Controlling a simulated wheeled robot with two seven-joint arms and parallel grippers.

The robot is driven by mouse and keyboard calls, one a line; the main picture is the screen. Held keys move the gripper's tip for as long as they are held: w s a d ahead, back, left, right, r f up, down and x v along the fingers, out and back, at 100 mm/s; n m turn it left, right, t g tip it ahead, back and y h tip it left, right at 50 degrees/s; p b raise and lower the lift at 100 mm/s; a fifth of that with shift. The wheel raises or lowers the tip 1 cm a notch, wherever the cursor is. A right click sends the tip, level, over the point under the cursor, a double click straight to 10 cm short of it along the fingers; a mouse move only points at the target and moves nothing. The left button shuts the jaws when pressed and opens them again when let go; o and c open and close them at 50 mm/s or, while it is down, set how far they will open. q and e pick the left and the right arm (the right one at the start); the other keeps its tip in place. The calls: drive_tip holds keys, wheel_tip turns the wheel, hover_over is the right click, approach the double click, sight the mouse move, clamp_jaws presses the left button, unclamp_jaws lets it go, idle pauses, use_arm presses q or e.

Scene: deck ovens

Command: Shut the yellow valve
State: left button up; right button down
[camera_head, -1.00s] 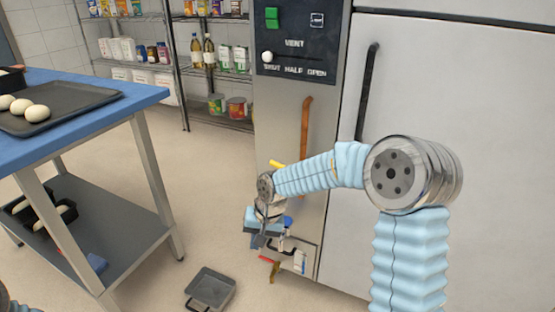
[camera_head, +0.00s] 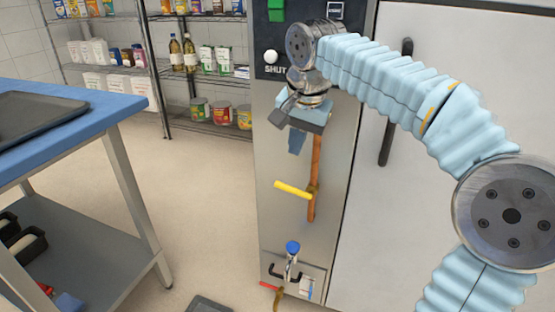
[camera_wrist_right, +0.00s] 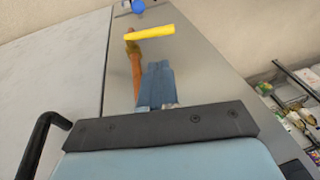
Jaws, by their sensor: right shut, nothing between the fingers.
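The yellow valve is a yellow lever (camera_head: 293,188) on a vertical copper pipe (camera_head: 316,165) on the oven's front panel. The lever lies across the pipe and sticks out to the left, slightly tilted. It also shows near the top of the right wrist view (camera_wrist_right: 150,33), clear of the fingers. My right gripper (camera_head: 296,143) is shut and empty, above the lever and apart from it, in front of the panel. Its blue fingers (camera_wrist_right: 157,86) point toward the lever's area in the wrist view. It hides part of the upper pipe. My left gripper is out of view.
A blue-knobbed tap (camera_head: 292,248) sits low on the panel, below the lever. A black door handle (camera_head: 395,105) is right of the pipe. A blue-topped table (camera_head: 118,108) stands left, with a shelf rack (camera_head: 165,95) behind. The floor between is mostly clear.

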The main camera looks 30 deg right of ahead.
sight(284, 185)
drive_tip(key=b+x, duration=0.1)
drive_tip(key=x, duration=0.9)
drive_tip(key=shift+w+b, duration=0.15)
drive_tip(key=shift+b, duration=0.25)
drive_tip(key=a+g+h+p, duration=0.1)
drive_tip(key=p, duration=0.1)
drive_tip(key=shift+w+f+p, duration=0.15)
drive_tip(key=shift+f+p, duration=0.2)
drive_tip(key=shift+f, duration=0.05)
drive_tip(key=shift+f+g, duration=0.2)
drive_tip(key=shift+g, duration=0.1)
drive_tip(key=shift+f+h, duration=0.3)
drive_tip(key=shift+f, duration=0.05)
